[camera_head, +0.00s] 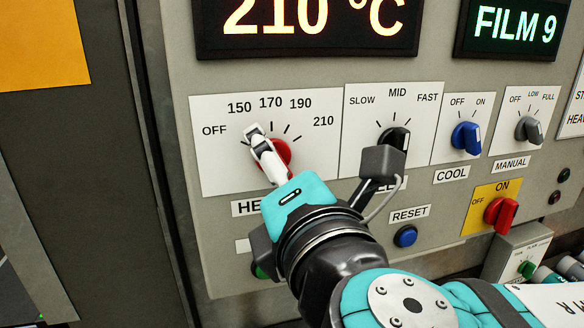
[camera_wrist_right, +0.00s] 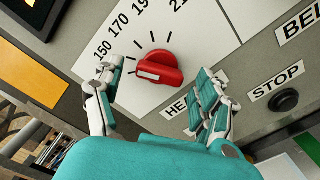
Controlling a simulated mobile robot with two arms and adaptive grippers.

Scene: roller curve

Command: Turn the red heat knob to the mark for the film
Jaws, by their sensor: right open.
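The red heat knob (camera_head: 281,152) sits on a white dial plate marked OFF, 150, 170, 190 and 210. It also shows in the right wrist view (camera_wrist_right: 160,66), with its white pointer end toward the lower left; which mark it meets is unclear. My right gripper (camera_wrist_right: 156,73) is open, one finger on each side of the knob, with visible gaps. In the head view the right gripper (camera_head: 257,138) partly covers the knob. A display (camera_head: 308,22) reads 210 °C; another (camera_head: 512,25) reads FILM 9. My left gripper is not in view.
A black speed knob (camera_head: 396,138) is right of the heat dial, close to my right wrist. Blue cool knob (camera_head: 466,137), grey manual knob (camera_head: 528,129), red on-off switch (camera_head: 501,212) and blue reset button (camera_head: 405,236) are farther right. A black stop button (camera_wrist_right: 284,101) shows in the wrist view.

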